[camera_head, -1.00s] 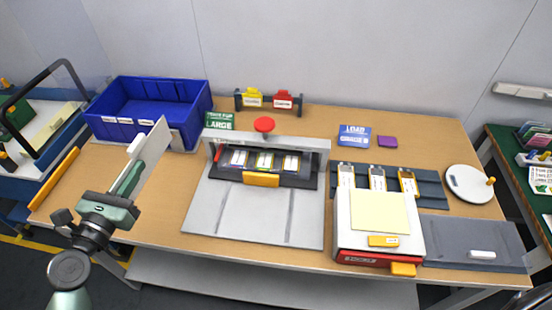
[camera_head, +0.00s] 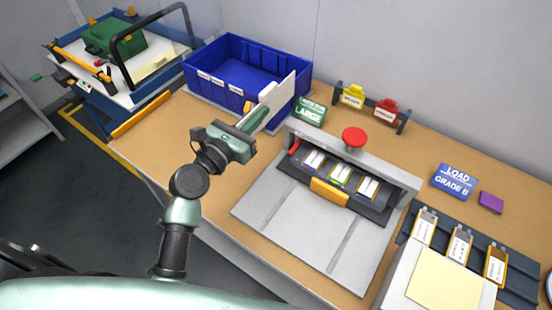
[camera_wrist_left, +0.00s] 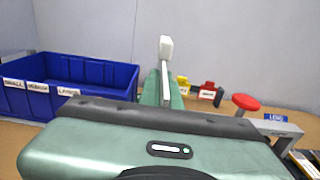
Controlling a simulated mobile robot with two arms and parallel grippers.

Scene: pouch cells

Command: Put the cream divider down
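The cream divider (camera_head: 283,98) is a thin upright panel with a pale knob-like handle. My left gripper (camera_head: 254,114) is shut on this handle and holds the panel in front of the right end of the blue bin (camera_head: 212,89). In the left wrist view, the divider's pale handle (camera_wrist_left: 166,48) stands up between the green fingers. The panel's lower edge is hidden behind the gripper, so I cannot tell whether it touches the table. My right gripper is not in view.
A green sign (camera_head: 310,110) and a press-like fixture with a red knob (camera_head: 354,137) are to the right of the divider. A cart (camera_head: 128,97) with a black hoop stands at the left. Bare wooden tabletop (camera_head: 165,130) lies in front of the bin.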

